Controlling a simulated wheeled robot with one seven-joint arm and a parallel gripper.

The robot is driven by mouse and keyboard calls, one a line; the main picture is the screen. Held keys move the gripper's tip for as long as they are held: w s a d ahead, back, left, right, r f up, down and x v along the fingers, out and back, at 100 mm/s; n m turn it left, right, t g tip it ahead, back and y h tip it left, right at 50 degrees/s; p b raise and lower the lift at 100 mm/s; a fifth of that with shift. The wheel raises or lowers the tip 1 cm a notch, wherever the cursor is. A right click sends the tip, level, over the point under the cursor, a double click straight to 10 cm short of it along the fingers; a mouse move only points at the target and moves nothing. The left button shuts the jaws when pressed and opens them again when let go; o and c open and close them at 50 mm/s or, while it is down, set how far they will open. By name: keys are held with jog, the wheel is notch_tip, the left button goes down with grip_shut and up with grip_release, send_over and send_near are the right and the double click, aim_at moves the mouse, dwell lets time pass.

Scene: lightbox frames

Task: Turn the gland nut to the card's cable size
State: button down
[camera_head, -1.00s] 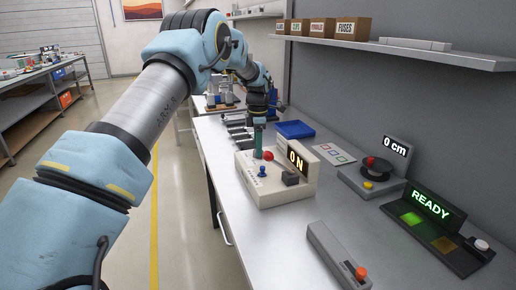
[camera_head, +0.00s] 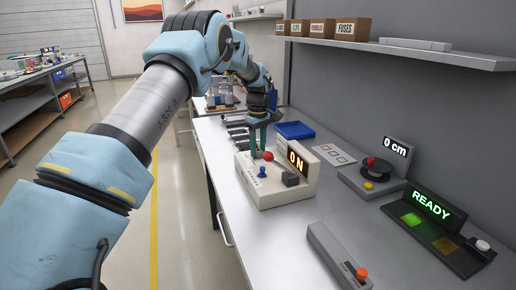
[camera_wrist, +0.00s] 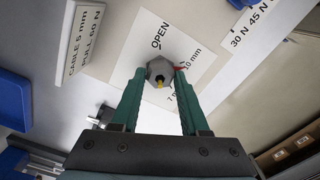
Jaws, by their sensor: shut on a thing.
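In the wrist view, the grey hexagonal gland nut (camera_wrist: 160,70) has a dark opening with a yellow core. It stands over a white dial plate (camera_wrist: 200,50) marked OPEN, 10 mm and another partly hidden size. A small red pointer (camera_wrist: 181,67) at its right side lies near the 10 mm mark. The card (camera_wrist: 80,42) at upper left reads "CABLE 5 mm PULL 50 N". My gripper (camera_wrist: 160,85) has its green fingers shut on the nut, one on each side. In the head view, my gripper (camera_head: 259,153) points down at the back of the white ON box; the nut cannot be made out there.
The white box (camera_head: 268,194) carries a red ball, a blue knob and a dark block. A blue tray (camera_head: 295,130) lies behind. A 0 cm reel unit (camera_head: 371,180), a READY panel (camera_head: 432,205) and a grey bar with an orange button (camera_head: 338,255) stand on the right and in front.

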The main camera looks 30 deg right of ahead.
jog(key=m, duration=0.7)
jog(key=shift+d+r, duration=0.1)
jog(key=m, duration=0.7)
jog(key=shift+m, duration=0.3)
jog(key=m, duration=0.3)
jog(key=shift+m, duration=0.3)
jog(key=m, duration=0.3)
jog(key=shift+m+p, duration=0.3)
jog(key=shift+p, duration=0.05)
jog(key=m, duration=0.4)
jog(key=shift+m+p, duration=0.35)
jog(key=shift+m, duration=1.45)
